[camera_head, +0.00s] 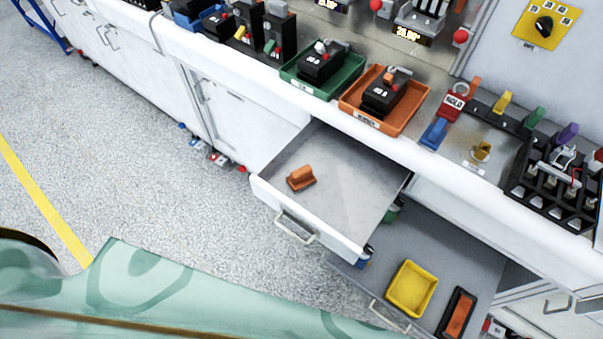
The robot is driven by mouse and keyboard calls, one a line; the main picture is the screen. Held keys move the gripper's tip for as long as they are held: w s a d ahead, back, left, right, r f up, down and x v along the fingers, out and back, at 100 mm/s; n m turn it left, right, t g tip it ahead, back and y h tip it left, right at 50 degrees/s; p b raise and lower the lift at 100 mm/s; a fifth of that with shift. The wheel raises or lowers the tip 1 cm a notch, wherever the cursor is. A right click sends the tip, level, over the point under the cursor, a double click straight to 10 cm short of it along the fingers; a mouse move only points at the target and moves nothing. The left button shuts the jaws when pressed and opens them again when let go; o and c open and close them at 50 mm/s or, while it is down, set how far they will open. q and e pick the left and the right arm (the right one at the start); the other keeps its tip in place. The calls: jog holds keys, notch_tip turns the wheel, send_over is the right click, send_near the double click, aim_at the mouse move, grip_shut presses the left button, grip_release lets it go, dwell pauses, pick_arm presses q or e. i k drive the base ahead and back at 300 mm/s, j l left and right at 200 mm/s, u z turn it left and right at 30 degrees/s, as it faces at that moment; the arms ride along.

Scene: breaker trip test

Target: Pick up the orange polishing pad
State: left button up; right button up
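A small orange-brown block with a raised grip (301,178) lies alone in the open upper drawer (345,190), left of its middle. A flat orange piece (459,315) lies in a narrow black holder in the open lower drawer (440,245). I cannot tell for certain from this view which of the two is the polishing pad. Neither of my grippers shows in the head view.
A yellow bin (411,288) sits beside the black holder in the lower drawer. On the counter above stand a green tray (322,72) and an orange tray (385,102), each with a black breaker, and a red HOLD tag (454,104).

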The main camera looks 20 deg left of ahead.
aim_at(303, 178)
jog(key=k+l+u, duration=0.2)
jog(key=l, duration=0.25)
jog(key=l+u, duration=0.15)
jog(key=l, duration=0.25)
jog(key=k+l+u, duration=0.2)
jog(key=l, duration=0.2)
jog(key=k+l+u, duration=0.15)
jog(key=l, duration=0.25)
